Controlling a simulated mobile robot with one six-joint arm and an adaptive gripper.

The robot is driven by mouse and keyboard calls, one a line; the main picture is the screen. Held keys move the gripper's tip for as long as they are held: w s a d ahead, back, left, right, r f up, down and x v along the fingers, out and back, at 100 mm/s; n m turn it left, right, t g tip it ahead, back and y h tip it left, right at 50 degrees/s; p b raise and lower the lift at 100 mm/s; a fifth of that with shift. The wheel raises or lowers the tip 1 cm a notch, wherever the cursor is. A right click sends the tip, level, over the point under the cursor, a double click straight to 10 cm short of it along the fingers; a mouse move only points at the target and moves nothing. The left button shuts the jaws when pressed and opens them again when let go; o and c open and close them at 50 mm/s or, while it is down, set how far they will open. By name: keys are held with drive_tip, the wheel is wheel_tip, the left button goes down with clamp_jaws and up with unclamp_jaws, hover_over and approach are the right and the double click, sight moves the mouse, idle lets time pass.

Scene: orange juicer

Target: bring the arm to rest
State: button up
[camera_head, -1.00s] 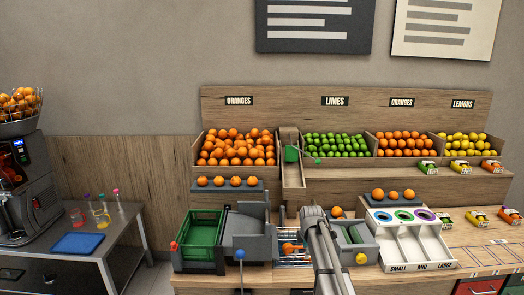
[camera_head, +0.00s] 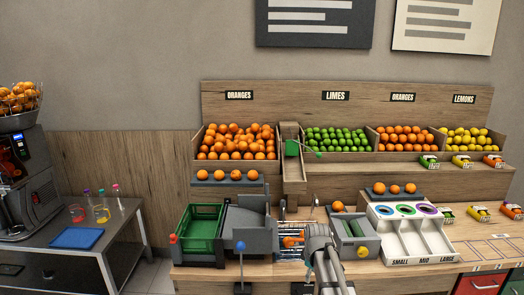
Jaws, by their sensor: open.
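My arm (camera_head: 325,262) rises from the bottom edge, right of centre, over the front of the wooden counter. Its rounded grey upper part (camera_head: 317,232) stands in front of the middle of the sorting machine and hides part of it. I cannot make out the gripper's fingers; they seem hidden behind the arm or out of the picture. No fruit is seen held by the arm.
A green bin (camera_head: 203,222) and a blue-knobbed lever (camera_head: 240,246) are left of the arm. A white sorting tray (camera_head: 412,238) is to the right. Stepped shelves of fruit stand behind. A side table (camera_head: 110,232) with a juicer (camera_head: 32,180) is at far left.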

drive_tip(key=s+f+m+b, duration=0.2)
drive_tip(key=s+m, duration=0.3)
drive_tip(key=s, duration=0.3)
drive_tip(key=s+f+m+g+b, duration=0.1)
drive_tip(key=s+f+m+b, duration=0.2)
drive_tip(key=s+m, duration=0.3)
drive_tip(key=shift+s+f, duration=0.6)
drive_tip(key=shift+s, duration=1.15)
